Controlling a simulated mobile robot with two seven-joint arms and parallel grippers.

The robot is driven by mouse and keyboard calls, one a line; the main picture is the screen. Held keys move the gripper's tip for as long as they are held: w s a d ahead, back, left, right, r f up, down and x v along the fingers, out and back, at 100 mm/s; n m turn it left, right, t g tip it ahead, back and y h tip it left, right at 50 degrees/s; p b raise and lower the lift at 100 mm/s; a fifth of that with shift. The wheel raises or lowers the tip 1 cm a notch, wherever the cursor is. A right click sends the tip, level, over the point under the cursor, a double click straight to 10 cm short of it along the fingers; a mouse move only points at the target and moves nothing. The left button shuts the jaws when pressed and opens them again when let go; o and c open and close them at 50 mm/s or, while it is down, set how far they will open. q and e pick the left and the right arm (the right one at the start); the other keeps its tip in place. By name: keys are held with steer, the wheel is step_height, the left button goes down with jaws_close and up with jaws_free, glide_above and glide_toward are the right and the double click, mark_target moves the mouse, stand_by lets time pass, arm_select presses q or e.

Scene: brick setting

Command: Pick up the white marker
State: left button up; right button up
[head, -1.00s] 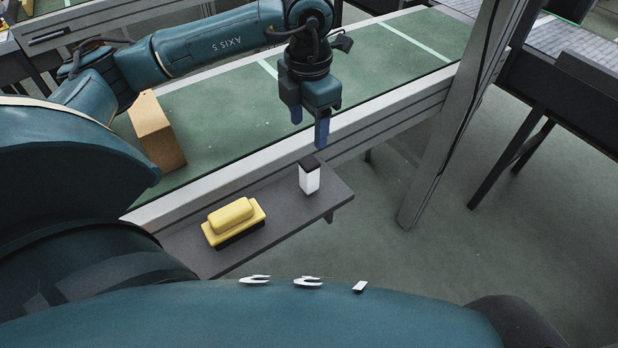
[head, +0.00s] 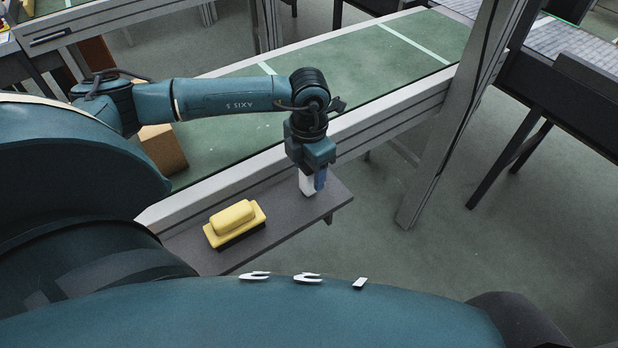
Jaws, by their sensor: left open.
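The white marker (head: 307,184) stands upright near the right end of a narrow grey shelf (head: 285,222). Its top is hidden behind my left gripper (head: 313,182). My left gripper points down right over the marker, with a blue finger showing at the marker's right side. The other finger is hidden, and I cannot tell whether the fingers touch the marker. The left gripper is open. My right gripper is not in view.
A yellow eraser-like block (head: 233,222) with a dark underside lies on the shelf left of the marker. Behind is a green conveyor (head: 225,148) with a pale rail and a brown box (head: 163,150). A grey post (head: 455,130) stands to the right.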

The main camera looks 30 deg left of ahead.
arm_select(q)
steer(key=shift+c, duration=0.4)
steer(key=c, duration=1)
